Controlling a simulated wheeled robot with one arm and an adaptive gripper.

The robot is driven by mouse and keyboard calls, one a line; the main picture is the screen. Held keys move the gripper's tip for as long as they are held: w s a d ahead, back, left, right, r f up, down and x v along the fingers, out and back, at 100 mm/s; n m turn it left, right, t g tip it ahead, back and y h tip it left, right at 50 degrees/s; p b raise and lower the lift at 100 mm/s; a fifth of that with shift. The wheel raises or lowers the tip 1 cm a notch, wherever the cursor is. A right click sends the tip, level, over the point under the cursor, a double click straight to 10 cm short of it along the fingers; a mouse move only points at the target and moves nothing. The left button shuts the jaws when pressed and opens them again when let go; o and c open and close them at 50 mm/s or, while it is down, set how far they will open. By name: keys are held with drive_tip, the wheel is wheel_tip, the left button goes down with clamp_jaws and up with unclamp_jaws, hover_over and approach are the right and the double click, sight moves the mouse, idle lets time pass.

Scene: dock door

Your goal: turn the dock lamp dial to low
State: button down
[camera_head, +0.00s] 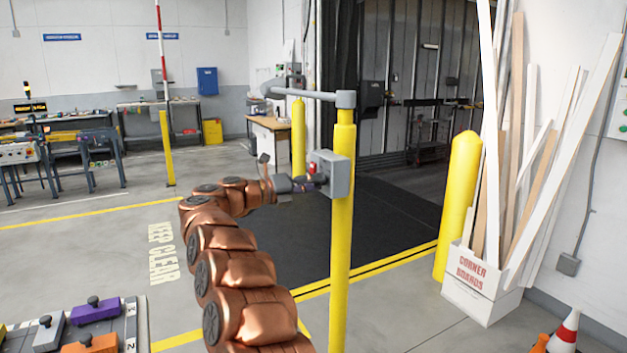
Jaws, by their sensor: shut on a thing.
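A grey control box (338,176) is fixed to a yellow post (342,250) right of centre. A small red part (312,169) shows on the box's left side. My gripper (318,181) is at that left side, just below the red part, shut on the dock lamp dial. The dial is small and mostly hidden by the fingers, so its setting and markings cannot be read. My copper-coloured arm reaches up from the bottom to the box.
A grey pipe arm (300,94) runs left from the post's top. A yellow bollard (458,205) and a white carton of corner boards (480,290) stand right. A board with coloured blocks (95,310) is at lower left.

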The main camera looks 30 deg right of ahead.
drive_tip(key=shift+r+n+p, duration=0.15)
drive_tip(key=shift+n+p, duration=3.8)
drive_tip(key=shift+n, duration=1.95)
drive_tip(key=c, duration=0.9)
unclamp_jaws()
drive_tip(key=shift+o, duration=0.2)
drive_tip(key=w+a, duration=0.1)
drive_tip(key=a, duration=1.1)
